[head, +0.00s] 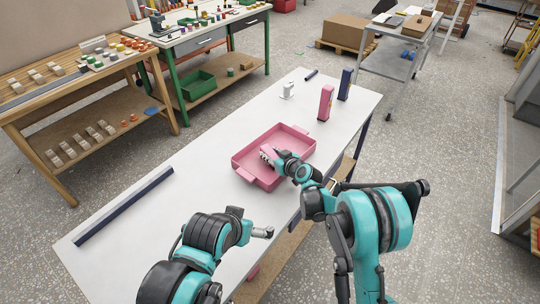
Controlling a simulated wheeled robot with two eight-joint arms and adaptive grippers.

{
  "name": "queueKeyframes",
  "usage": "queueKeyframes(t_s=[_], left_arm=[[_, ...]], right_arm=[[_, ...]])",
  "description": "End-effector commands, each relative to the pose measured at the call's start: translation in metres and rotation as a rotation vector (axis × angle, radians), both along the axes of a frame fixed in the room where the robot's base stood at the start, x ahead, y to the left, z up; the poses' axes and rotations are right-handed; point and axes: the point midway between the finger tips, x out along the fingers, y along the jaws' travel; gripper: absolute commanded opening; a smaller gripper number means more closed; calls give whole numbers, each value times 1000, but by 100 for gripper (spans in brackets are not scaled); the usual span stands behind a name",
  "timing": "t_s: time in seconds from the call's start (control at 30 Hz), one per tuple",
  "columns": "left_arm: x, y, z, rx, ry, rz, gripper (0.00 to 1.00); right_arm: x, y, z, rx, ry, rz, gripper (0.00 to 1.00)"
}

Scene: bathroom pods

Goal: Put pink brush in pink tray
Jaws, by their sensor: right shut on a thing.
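The pink tray (240,167) lies on the white table, with a handle at each end. My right gripper (273,157) is over the inside of the tray, shut on the pink brush (265,151). The brush shows only as a small pink and pale piece at the fingertips, and the gripper partly hides it. I cannot tell whether the brush touches the tray floor. My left gripper (263,233) is low over the table's near edge, apart from the tray. Its fingers are too small to tell whether they are open.
A pink block (325,103) and a navy block (345,84) stand upright beyond the tray. A small white item (287,90) and a dark item (311,74) are at the far end. A long navy bar (124,206) lies along the left edge. The table between bar and tray is clear.

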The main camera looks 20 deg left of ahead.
Motion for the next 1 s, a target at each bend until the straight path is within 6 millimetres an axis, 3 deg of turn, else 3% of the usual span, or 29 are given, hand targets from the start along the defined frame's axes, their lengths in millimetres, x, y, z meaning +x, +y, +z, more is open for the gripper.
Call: queueKeyframes(t_s=[0.2, 0.23, 0.3, 0.7, 1.0], left_arm=[[0, 0, -4, 0, 0, 0, 100], [0, 0, -4, 0, 0, 0, 100], [0, 0, -3, 0, 0, 0, 100], [0, 0, 3, 0, 0, 0, 100], [0, 0, 17, 0, 0, 0, 100]], right_arm=[[0, 0, -4, 0, 0, 0, 0], [0, 0, -4, 0, 0, 0, 39], [0, 0, -3, 0, 0, 0, 54], [-1, -1, 4, 0, 0, 0, 54], [-39, -44, 28, 0, 0, -1, 54]])
